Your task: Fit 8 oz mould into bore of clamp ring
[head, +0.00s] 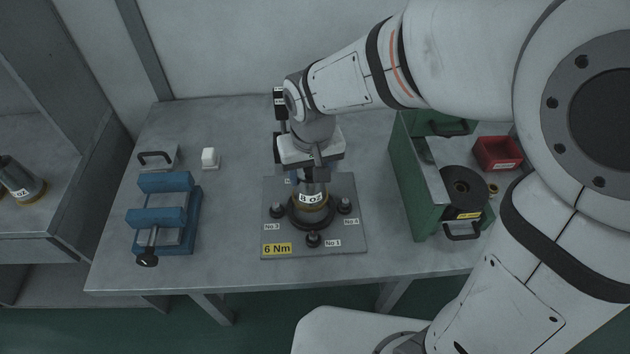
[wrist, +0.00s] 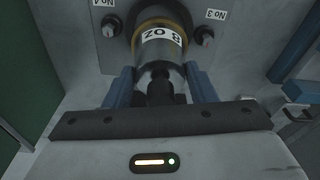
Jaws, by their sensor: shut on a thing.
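The 8 oz mould (head: 313,199) is a metal cylinder with a white "8 OZ" label and a brass-coloured lower band. It stands upright at the dark clamp ring (head: 298,222) on the grey plate; whether it is fully seated in the bore I cannot tell. The mould (wrist: 161,52) also shows at the top of the wrist view. My gripper (head: 313,172) is above the ring, shut on the mould's dark top stem. In the wrist view, the blue fingers of my gripper (wrist: 160,88) flank the stem. The bore itself is hidden by the mould.
Bolts No.1 (head: 313,240), No.3 (head: 277,210) and No.4 (head: 345,206) stand around the ring. A blue vise (head: 165,215) is at left. A green machine housing (head: 420,190) and a red bin (head: 498,153) are at right. Another mould (head: 18,178) stands on the left shelf.

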